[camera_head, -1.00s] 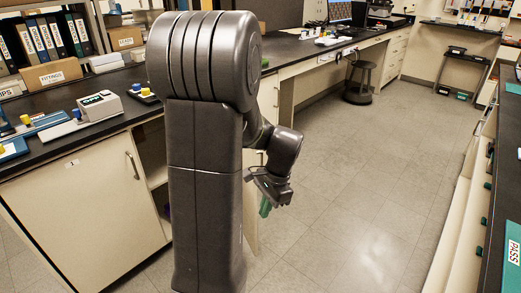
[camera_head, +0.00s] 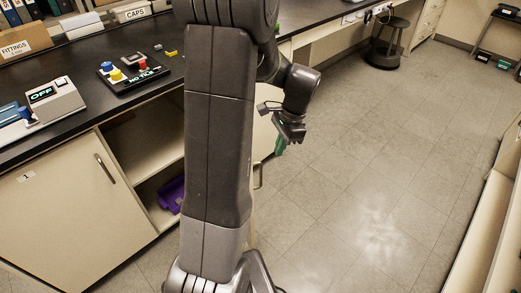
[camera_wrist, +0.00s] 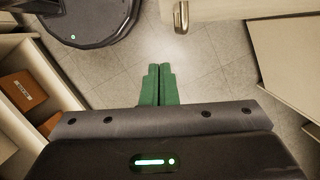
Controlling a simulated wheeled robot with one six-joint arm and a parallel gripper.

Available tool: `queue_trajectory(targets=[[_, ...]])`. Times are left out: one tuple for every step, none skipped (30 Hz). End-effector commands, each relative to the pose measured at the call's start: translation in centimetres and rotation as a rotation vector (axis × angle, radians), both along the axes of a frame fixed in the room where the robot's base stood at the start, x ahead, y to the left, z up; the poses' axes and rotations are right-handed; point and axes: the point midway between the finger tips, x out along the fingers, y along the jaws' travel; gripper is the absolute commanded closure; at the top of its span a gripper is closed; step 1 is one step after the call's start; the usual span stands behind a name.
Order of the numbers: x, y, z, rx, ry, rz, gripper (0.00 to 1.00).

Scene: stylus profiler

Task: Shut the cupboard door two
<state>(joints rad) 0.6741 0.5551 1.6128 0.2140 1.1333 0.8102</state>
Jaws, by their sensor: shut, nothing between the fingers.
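The cream cupboard door (camera_head: 264,140) stands swung open beyond my arm, mostly hidden by it. Its bar handle (camera_head: 258,175) shows just right of my arm. In the wrist view the door (camera_wrist: 235,8) is at the top right, with its metal handle (camera_wrist: 181,15) at the near end. No number is readable on it. My gripper (camera_head: 280,146) has green fingers, pressed together and empty, pointing down just right of the door in the head view. The wrist view shows the fingers (camera_wrist: 159,72) over bare floor, apart from the door.
A shut cupboard door marked 1 (camera_head: 75,205) is at the left. The open cupboard bay beside it holds a purple bin (camera_head: 172,194). A stool (camera_head: 388,45) stands farther back. Low shelving (camera_head: 490,220) lines the right, with clear floor (camera_head: 360,170) between.

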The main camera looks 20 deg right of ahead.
Motion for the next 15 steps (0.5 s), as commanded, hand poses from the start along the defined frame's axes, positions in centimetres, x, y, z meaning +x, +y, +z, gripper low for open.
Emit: queue_trajectory(targets=[[0.0,0.0,0.0,0.000,0.000,0.000,1.00],[0.0,0.0,-0.1,0.000,0.000,0.000,1.00],[0.0,0.1,-0.3,0.001,0.001,0.000,1.00],[0.0,0.1,-0.4,0.001,0.001,0.000,1.00],[0.0,0.2,-0.7,0.002,0.002,0.000,1.00],[-0.1,0.3,-1.1,0.003,0.003,0.001,1.00],[-0.1,0.4,-1.5,0.003,0.003,0.001,1.00],[0.0,0.5,-2.0,0.002,0.003,0.001,1.00],[-0.1,0.7,-2.6,0.003,0.004,0.001,1.00],[-0.1,0.8,-3.3,0.003,0.004,0.001,1.00],[-0.1,1.0,-3.9,0.004,0.005,0.001,1.00],[-0.1,1.2,-4.7,0.004,0.004,0.001,1.00],[-0.1,1.4,-5.4,0.004,0.005,0.001,1.00],[0.0,1.6,-6.0,0.004,0.005,0.001,1.00],[0.0,1.8,-6.9,0.004,0.005,0.001,1.00]])
